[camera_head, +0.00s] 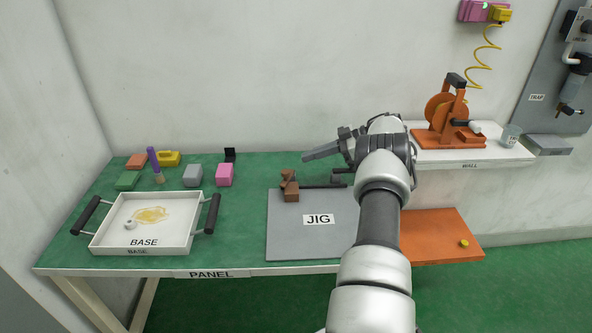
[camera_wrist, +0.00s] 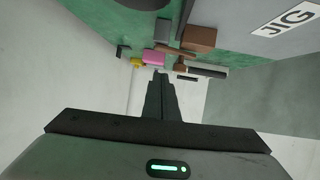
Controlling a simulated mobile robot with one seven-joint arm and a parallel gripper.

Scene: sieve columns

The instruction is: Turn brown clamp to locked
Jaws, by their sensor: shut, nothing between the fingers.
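The brown clamp (camera_head: 290,191) sits at the back left edge of the grey jig plate (camera_head: 285,235) marked JIG. Its small brown arm tilts up above its block. In the wrist view the brown clamp (camera_wrist: 200,38) is beyond the fingertips, up and to the right. My gripper (camera_head: 308,156) is shut and empty. It points left, above and slightly behind the clamp, apart from it. My gripper also shows in the wrist view (camera_wrist: 159,75). The arm hides the right part of the jig plate.
A white tray (camera_head: 110,235) marked BASE stands at the left of the green table. Pink (camera_head: 224,175), grey (camera_head: 192,176) and other coloured blocks stand behind it. A dark bar (camera_head: 322,186) lies right of the clamp. An orange reel stand (camera_head: 447,125) is on the wall shelf.

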